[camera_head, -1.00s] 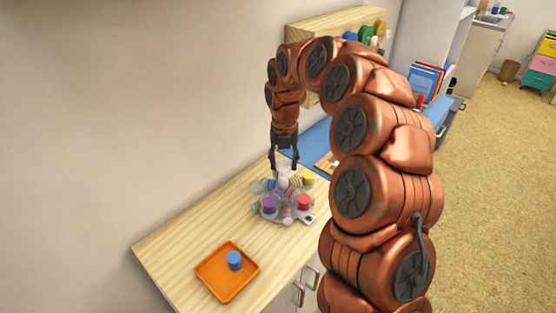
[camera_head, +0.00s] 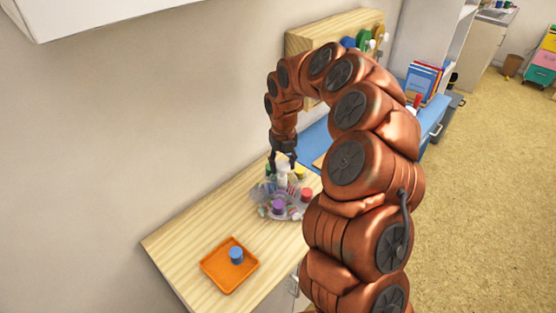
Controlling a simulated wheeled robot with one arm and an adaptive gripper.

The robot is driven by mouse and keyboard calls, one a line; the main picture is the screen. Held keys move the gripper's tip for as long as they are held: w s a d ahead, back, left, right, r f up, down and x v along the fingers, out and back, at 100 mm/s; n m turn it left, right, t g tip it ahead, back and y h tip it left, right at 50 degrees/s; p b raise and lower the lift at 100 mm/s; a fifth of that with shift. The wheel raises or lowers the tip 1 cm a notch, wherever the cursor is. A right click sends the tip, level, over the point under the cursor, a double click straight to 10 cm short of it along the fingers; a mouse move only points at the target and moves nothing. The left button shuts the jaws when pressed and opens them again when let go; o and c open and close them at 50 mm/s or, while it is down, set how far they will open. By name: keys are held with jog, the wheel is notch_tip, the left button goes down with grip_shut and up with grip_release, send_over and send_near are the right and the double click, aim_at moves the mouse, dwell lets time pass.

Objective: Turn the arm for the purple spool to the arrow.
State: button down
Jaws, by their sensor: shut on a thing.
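A clear carousel (camera_head: 262,207) with several arms and coloured spools stands on the wooden counter. The purple spool (camera_head: 278,206) is at its front, near the middle. A red spool (camera_head: 306,194) is at its right and a yellow spool (camera_head: 300,172) behind. A green spool (camera_head: 268,171) shows at the back left. My gripper (camera_head: 283,165) points down over the carousel and is shut on its white central part (camera_head: 283,175). The fingertips are small, and the exact grip is hard to see. I cannot make out the arrow clearly.
An orange tray (camera_head: 215,265) holding a blue spool (camera_head: 236,255) lies on the counter (camera_head: 180,240) at the front. Bare counter lies between tray and carousel. My arm hides the right side.

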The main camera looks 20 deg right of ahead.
dwell(0.5)
jog(key=c, duration=0.5)
grip_release()
jog(key=shift+f+b, duration=0.2)
jog(key=shift+b, duration=0.55)
